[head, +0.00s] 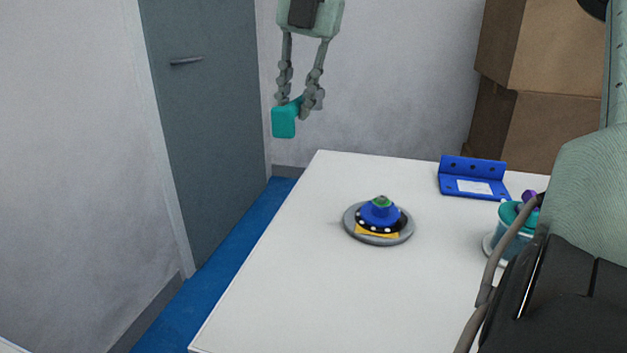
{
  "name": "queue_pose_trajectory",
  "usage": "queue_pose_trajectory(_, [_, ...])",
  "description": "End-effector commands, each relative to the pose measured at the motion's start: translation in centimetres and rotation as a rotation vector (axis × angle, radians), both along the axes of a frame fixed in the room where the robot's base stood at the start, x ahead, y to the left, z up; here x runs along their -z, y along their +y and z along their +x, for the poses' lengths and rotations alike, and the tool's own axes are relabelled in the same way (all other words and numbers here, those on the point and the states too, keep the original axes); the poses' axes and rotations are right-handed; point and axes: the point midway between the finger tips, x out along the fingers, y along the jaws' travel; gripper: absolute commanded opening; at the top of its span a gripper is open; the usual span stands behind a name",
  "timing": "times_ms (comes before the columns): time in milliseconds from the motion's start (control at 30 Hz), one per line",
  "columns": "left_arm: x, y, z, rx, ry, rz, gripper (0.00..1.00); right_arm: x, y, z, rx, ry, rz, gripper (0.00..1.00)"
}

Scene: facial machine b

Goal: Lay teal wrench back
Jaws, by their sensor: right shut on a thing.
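My right gripper (298,103) hangs down from the top of the head view, left of centre. It is shut on the teal wrench (284,121), holding it in the air beyond the far left corner of the white table. The wrench's blocky teal end sticks out below and left of the fingers; the rest is partly hidden between them. My left gripper is not in view.
On the white table (290,270) stand a round grey base with a blue and green piece (379,217), a blue angled bracket (472,178) and a teal-topped jar (508,217), partly behind my arm. Cardboard boxes (560,125) stand behind. The table's left part is clear.

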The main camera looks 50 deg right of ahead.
Motion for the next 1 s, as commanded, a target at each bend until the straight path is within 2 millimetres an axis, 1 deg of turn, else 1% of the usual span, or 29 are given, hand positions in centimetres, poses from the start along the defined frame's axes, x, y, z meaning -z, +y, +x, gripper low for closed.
queue_pose_trajectory(267, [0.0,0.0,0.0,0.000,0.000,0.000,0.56,-0.1,0.0,0.0,0.001,-0.002,0.000,0.00])
queue_pose_trajectory(367, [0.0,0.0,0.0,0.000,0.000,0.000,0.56,0.3,0.0,0.0,0.001,0.000,0.002,0.00])
queue_pose_trajectory(467, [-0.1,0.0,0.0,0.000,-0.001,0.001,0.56,1.8,0.0,0.0,0.000,0.001,0.003,0.00])
queue_pose_trajectory(700, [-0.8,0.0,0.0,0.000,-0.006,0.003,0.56,8.1,0.1,-0.1,-0.001,0.003,0.005,0.00])
queue_pose_trajectory(800, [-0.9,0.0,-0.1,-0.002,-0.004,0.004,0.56,10.5,0.1,-0.1,0.000,0.001,0.005,0.00])
queue_pose_trajectory(900, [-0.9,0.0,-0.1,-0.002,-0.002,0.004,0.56,12.2,0.1,0.0,0.000,0.000,0.004,0.00])
queue_pose_trajectory(1000, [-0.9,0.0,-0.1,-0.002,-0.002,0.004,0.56,13.2,0.0,0.0,0.002,0.000,0.002,0.00])
